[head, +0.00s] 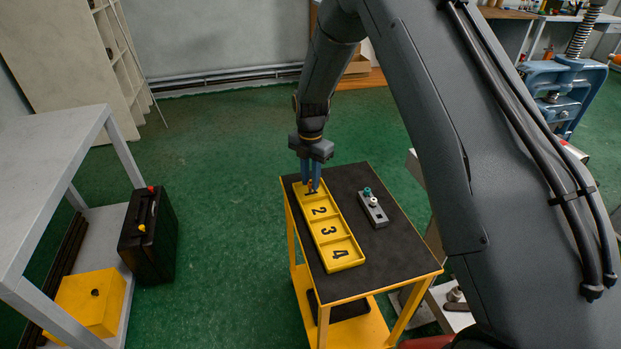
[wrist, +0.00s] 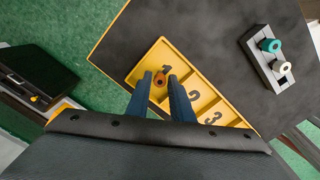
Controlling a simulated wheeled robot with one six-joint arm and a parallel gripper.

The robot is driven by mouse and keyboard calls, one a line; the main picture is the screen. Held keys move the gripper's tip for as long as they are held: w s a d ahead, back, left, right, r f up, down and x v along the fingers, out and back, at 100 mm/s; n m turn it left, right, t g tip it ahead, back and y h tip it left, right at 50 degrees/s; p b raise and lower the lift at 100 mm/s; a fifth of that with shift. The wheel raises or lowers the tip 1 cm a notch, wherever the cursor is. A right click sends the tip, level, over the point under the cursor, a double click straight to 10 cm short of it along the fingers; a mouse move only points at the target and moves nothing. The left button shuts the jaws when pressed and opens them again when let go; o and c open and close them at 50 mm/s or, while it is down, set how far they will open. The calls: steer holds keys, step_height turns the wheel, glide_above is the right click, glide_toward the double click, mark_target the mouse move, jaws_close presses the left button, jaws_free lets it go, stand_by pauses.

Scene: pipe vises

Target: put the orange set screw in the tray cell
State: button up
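The orange set screw (wrist: 160,80) shows between my two blue fingertips in the wrist view, over the cell marked 1. In the head view only a small bit of orange shows between the fingers. The yellow tray (head: 342,267) has a row of cells marked 1 to 4; it also shows in the wrist view (wrist: 235,123). My gripper (head: 311,184) points down into the cell 1 end of the tray. Its fingers stand apart with the screw between them. I cannot tell whether they touch it, or whether the screw rests on the cell floor.
The tray lies on a dark-topped yellow cart (head: 391,237). A grey holder (head: 373,210) with a teal and a white piece stands right of the tray. A grey bench (head: 50,165), a black case (head: 148,235) and a yellow box (head: 92,303) are at the left.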

steer(key=shift+o, duration=1)
step_height(320, 180, up, 12)
steer(key=b, duration=0.2)
steer(key=s+d+m, duration=0.4)
steer(key=s+m, duration=0.5)
steer(key=s, duration=0.1)
steer(key=s+d+r+m, duration=0.1)
steer(key=s+d+m, duration=0.4)
steer(key=s+m, duration=0.4)
steer(key=s+d+m, duration=0.4)
steer(key=s+m, duration=0.5)
steer(key=s, duration=0.3)
steer(key=shift+s+d+r, duration=0.2)
steer(key=shift+s+d, duration=0.1)
steer(key=shift+d, duration=0.1)
steer(key=shift+d, duration=0.1)
